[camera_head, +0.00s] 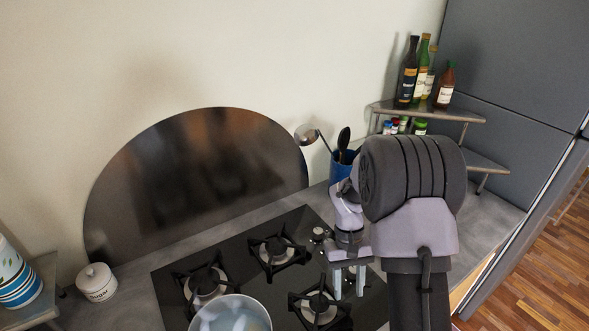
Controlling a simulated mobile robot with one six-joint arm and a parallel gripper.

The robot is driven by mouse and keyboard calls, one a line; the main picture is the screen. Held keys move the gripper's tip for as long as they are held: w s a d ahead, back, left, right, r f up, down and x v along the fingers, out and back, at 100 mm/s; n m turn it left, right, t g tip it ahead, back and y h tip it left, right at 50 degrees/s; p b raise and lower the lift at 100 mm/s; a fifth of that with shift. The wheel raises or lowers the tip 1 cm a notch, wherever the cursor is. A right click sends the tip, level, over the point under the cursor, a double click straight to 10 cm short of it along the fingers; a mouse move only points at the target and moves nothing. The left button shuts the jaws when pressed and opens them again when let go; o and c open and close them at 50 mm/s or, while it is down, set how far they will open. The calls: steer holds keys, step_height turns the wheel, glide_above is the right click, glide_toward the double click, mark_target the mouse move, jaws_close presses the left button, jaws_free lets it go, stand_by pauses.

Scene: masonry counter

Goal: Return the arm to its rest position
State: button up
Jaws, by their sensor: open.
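My arm reaches up from the lower right of the head view, and its thick dark upper part hides some of the counter behind it. My gripper (349,282) points down over the right side of the black gas hob (235,254). Its two pale fingers are apart, with nothing visible between them. It is close to the right-hand burners. I cannot tell how high the fingertips are above the hob.
A pot (229,314) stands at the hob's front edge. A sugar jar (96,282) is at left. A blue utensil holder (342,168) stands behind my arm. Several bottles (407,75) stand on a corner shelf (452,115). Grey counter (497,211) is clear at right.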

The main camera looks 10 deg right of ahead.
steer(key=s+a+r+m+t+b, duration=0.1)
steer(key=s+a+r+t+b, duration=0.25)
steer(key=r, duration=0.25)
steer(key=s+a+r+m+t+b, duration=0.1)
steer(key=s+a+r+t+b, duration=0.2)
steer(key=r, duration=0.4)
steer(key=s+a+r+m+t+y+b, duration=0.1)
steer(key=s+a+m+t+b, duration=0.1)
steer(key=s, duration=0.8)
steer(key=a+t+b, duration=0.1)
steer(key=a+b, duration=0.1)
steer(key=a, duration=0.1)
steer(key=shift+a+y, duration=0.2)
steer(key=shift+y, duration=0.2)
steer(key=shift+t, duration=0.25)
